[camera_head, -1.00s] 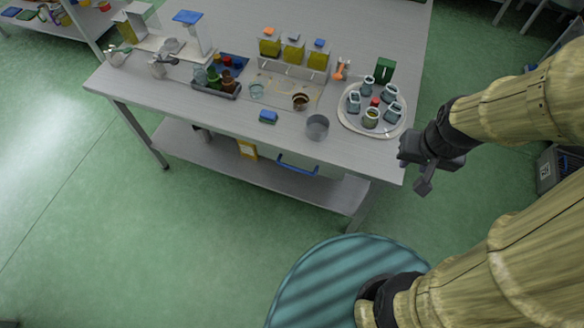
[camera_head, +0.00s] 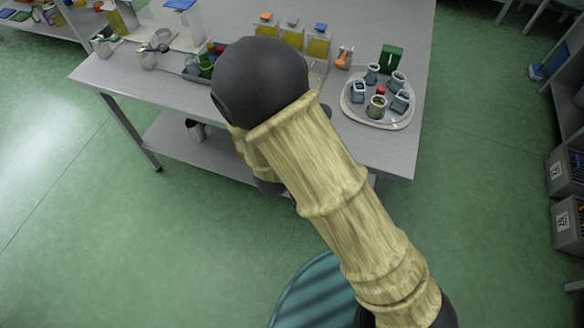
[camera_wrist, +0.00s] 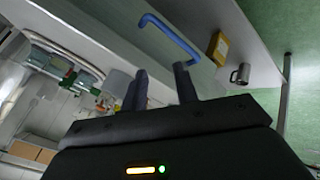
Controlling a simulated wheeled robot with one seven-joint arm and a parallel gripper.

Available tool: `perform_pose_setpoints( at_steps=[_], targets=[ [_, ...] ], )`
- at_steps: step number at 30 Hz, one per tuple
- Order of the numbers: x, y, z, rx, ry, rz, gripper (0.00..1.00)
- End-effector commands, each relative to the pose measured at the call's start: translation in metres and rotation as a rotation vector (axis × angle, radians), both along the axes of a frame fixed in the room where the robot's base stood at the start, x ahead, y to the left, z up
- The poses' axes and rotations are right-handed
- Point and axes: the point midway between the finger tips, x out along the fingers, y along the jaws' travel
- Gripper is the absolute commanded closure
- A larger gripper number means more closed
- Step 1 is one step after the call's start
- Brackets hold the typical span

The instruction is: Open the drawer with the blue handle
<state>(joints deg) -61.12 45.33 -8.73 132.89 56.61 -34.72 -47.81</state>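The blue handle (camera_wrist: 172,37) shows in the wrist view as a bent bar on a pale grey drawer front (camera_wrist: 158,47) under the tabletop. The drawer looks shut. In the head view my arm hides the handle. My gripper (camera_wrist: 163,80) shows in the wrist view with its two dark fingers spread apart and nothing between them. The fingers point toward the handle side, and the handle appears beyond the fingertips, apart from them. In the head view my gripper is hidden behind my arm.
The table (camera_head: 350,150) holds a round tray (camera_head: 393,125) of jars, an orange tool (camera_head: 344,57) and bottles. On the lower shelf are a yellow box (camera_wrist: 219,47) and a metal mug (camera_wrist: 240,73). Green floor is open in front. Crates (camera_head: 567,225) stand at the right.

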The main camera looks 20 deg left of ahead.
Motion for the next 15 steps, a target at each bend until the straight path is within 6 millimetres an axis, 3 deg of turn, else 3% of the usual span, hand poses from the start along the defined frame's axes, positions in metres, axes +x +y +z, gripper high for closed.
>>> perform_pose_setpoints(
  at_steps=[1, 6, 10, 15],
  targets=[
    [-0.011, 0.010, -0.024, -0.064, -0.042, 0.046, 0.70],
    [-0.038, 0.028, -0.062, -0.275, -0.219, 0.170, 0.70],
    [-0.063, 0.036, -0.083, -0.446, -0.373, 0.260, 0.70],
    [-0.088, 0.040, -0.092, -0.609, -0.532, 0.327, 0.70]
  ],
)
